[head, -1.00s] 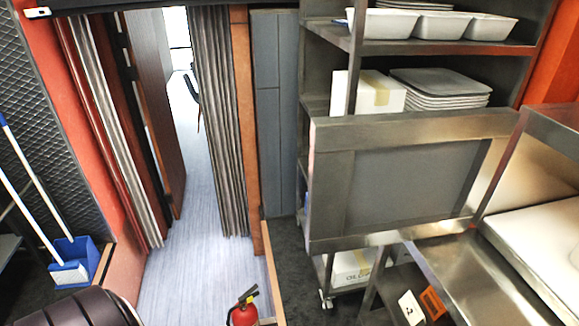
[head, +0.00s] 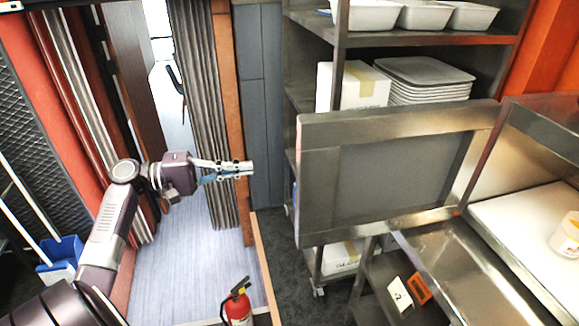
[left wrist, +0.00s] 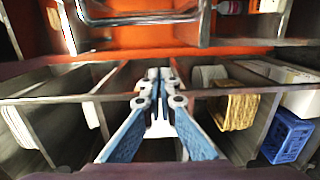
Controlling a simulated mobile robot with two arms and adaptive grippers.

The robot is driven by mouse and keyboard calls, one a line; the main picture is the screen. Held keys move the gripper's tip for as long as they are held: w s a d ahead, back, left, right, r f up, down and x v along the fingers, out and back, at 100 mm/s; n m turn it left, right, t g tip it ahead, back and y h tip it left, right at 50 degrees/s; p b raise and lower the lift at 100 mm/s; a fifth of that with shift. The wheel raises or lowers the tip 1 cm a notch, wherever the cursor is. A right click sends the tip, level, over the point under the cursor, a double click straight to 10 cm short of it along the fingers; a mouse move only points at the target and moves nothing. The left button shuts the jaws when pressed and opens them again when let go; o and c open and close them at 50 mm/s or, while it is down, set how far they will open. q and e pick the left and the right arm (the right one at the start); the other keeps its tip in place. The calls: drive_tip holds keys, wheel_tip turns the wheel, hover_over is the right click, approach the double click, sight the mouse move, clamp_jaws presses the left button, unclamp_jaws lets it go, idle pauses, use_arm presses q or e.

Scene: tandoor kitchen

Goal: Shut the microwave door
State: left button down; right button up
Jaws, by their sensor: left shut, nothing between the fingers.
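The microwave door (head: 390,180) is a steel-framed panel with a dark window. In the head view it stands wide open, swung out to the left of the microwave (head: 550,125). The microwave's pale inside floor (head: 520,215) shows at the right. My left gripper (head: 250,168) is shut and empty. It appears left of the door's free edge, with a gap between them in the picture. Its fingers also show in the left wrist view (left wrist: 158,78), pointing toward shelving. I cannot make out the door in that view. My right gripper is out of sight.
A steel rack with a tray stack (head: 425,80), white tubs (head: 425,14) and a box (head: 352,88) stands behind the door. A white container (head: 566,236) is at the right. A fire extinguisher (head: 238,303) stands below.

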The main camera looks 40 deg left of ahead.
use_arm(q)
drive_tip(key=w+d+r+p, duration=0.2)
drive_tip(key=w+d+p, duration=0.2)
drive_tip(key=d, duration=0.7)
drive_tip(key=shift+m+h+p, duration=0.3)
drive_tip(key=shift+p, duration=0.45)
drive_tip(key=shift+w, duration=0.2)
drive_tip(key=shift+s, duration=0.1)
